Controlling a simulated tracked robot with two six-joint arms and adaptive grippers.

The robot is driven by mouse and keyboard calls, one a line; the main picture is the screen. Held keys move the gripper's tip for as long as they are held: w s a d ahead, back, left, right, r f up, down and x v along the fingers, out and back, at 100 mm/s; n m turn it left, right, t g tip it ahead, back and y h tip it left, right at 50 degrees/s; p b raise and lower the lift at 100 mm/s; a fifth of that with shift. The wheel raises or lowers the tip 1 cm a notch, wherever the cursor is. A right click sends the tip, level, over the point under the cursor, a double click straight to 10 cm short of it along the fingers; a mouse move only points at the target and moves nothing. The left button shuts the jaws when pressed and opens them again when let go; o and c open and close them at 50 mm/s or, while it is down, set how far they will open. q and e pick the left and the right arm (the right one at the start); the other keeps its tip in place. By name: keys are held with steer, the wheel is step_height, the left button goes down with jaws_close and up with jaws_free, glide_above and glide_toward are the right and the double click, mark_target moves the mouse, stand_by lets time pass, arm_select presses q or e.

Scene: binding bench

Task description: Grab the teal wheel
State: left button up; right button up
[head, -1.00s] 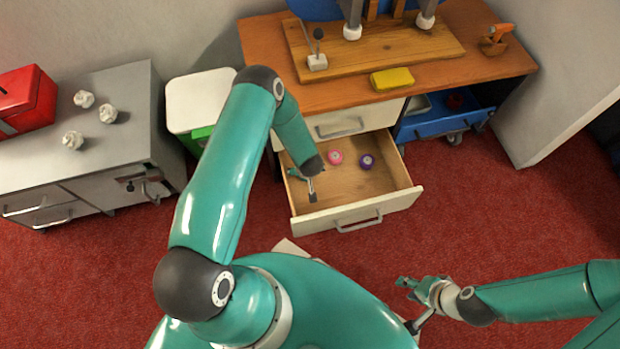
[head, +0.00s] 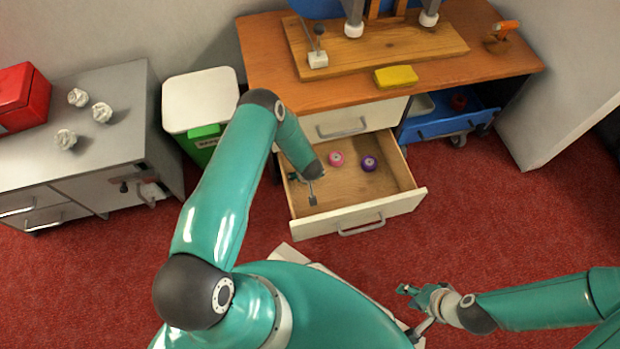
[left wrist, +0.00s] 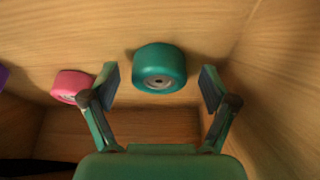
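The teal wheel (left wrist: 160,68) lies on the drawer floor in the left wrist view. In the head view my left arm hides it. My left gripper (left wrist: 160,85) is open, with one finger on each side of the wheel and gaps to both; the wheel sits at or just beyond the fingertips. In the head view my left gripper (head: 306,190) hangs in the open drawer (head: 345,212). A pink wheel (head: 336,159) and a purple wheel (head: 369,164) lie in the same drawer. My right gripper (head: 408,290) is off to the right, over the floor; its opening is too small to tell.
The pink wheel (left wrist: 72,86) is close outside the left finger. A drawer wall rises at the right in the wrist view. The wooden bench (head: 440,72) with a yellow block (head: 396,76) stands above the drawer. A white-lidded bin (head: 200,98) is to its left.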

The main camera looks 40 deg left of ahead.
arm_select(q)
steer(key=c, duration=1.2)
